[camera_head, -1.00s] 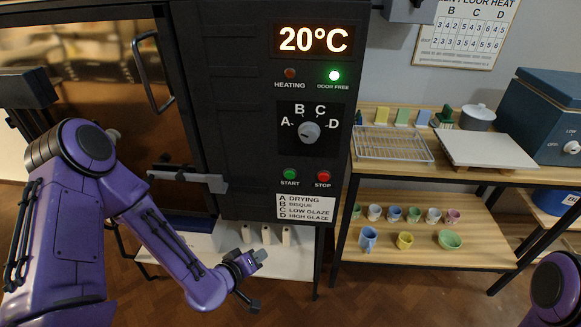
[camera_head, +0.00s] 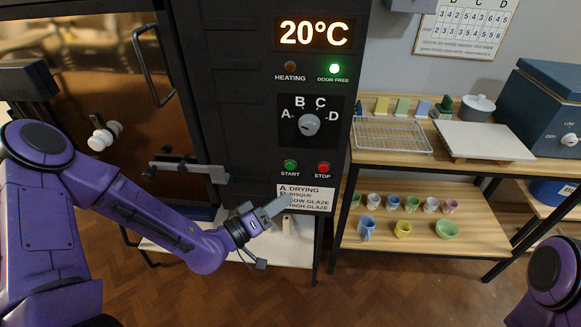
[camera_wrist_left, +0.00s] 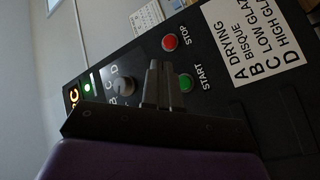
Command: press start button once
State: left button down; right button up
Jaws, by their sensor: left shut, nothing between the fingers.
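The green start button (camera_head: 290,167) is on the black kiln panel, above its START label and left of the red stop button (camera_head: 323,168). My left gripper (camera_head: 283,205) is shut and empty, in front of the white program label just below the start button, apart from the button in the head view. In the left wrist view the shut fingers (camera_wrist_left: 161,84) point toward the panel, with the start button (camera_wrist_left: 185,83) just right of the fingertips and the stop button (camera_wrist_left: 169,42) above. Only part of my right arm shows at the lower right; its gripper is out of view.
The program dial (camera_head: 309,124) is above the buttons, pointing between B and C. The display (camera_head: 314,34) reads 20°C, and the green DOOR FREE lamp (camera_head: 334,69) is lit. A latch bar (camera_head: 188,169) juts out left of the buttons. A shelf with cups (camera_head: 430,240) stands right.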

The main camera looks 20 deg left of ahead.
aim_at(290, 166)
pick_arm(q)
jog(key=shift+w+a+b, duration=0.2)
jog(key=shift+w+a, duration=0.15)
jog(key=shift+w, duration=0.95)
jog(key=shift+w+a+b, duration=0.15)
jog(key=shift+w+a, duration=0.25)
jog(key=shift+w, duration=0.9)
jog(key=shift+w+a+b, duration=0.2)
jog(key=shift+w+a, duration=0.15)
jog(key=shift+w, duration=0.95)
jog(key=shift+w+a, duration=0.1)
jog(key=shift+w, duration=0.25)
jog(key=shift+w+a, duration=0.15)
jog(key=shift+w, duration=0.3)
jog(key=shift+s+d, duration=0.25)
jog(key=shift+s, duration=0.6)
